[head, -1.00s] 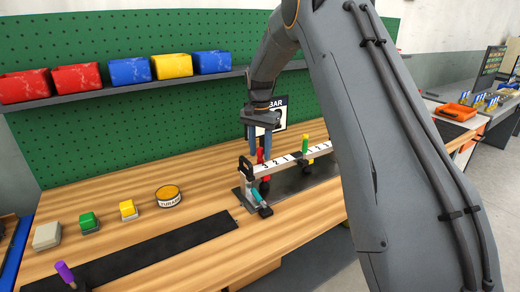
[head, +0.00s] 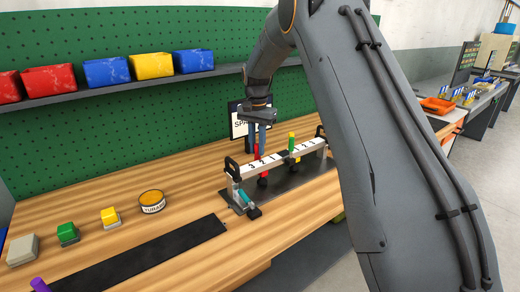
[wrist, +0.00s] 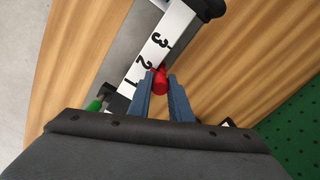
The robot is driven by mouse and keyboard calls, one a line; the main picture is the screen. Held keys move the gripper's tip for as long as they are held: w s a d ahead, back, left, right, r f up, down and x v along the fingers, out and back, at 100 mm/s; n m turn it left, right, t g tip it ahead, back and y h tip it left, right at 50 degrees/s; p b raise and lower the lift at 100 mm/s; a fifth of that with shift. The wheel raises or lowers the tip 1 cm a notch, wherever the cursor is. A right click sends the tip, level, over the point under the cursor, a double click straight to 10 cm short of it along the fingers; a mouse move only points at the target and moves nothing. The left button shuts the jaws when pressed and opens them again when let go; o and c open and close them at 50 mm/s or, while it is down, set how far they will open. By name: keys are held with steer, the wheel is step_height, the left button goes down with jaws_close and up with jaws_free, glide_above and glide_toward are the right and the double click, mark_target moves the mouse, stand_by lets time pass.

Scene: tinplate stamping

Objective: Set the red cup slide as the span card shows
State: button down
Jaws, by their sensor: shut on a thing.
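The red cup slide (head: 257,153) stands on a white numbered rail (head: 243,172). My gripper (head: 256,146) points down, its blue fingers shut on the slide's red handle. In the wrist view the red handle (wrist: 160,82) sits between the fingertips, beside the rail's 2 mark.
The rail stands on a dark mat with a teal-handled clamp (head: 243,197) at its near end. Coloured bins (head: 153,66) line the shelf behind.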

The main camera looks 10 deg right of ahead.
steer(key=shift+a, duration=0.15)
steer(key=c, duration=1.6)
jaws_free()
steer(key=shift+r+b, duration=1.1)
steer(key=shift+r, duration=2.85)
steer(key=s+f+n, duration=0.2)
steer(key=s+f, duration=0.2)
steer(key=s, duration=0.8)
steer(key=s+d+f+n, duration=0.1)
steer(key=s+f+n, duration=0.2)
steer(key=s, duration=0.9)
steer(key=s+f+n+t, duration=0.1)
steer(key=s+f+n, duration=0.2)
steer(key=s, duration=1)
steer(key=shift+d+f, duration=0.15)
steer(key=shift+f, duration=0.6)
steer(key=shift+d+f, duration=0.1)
steer(key=shift+f, duration=0.65)
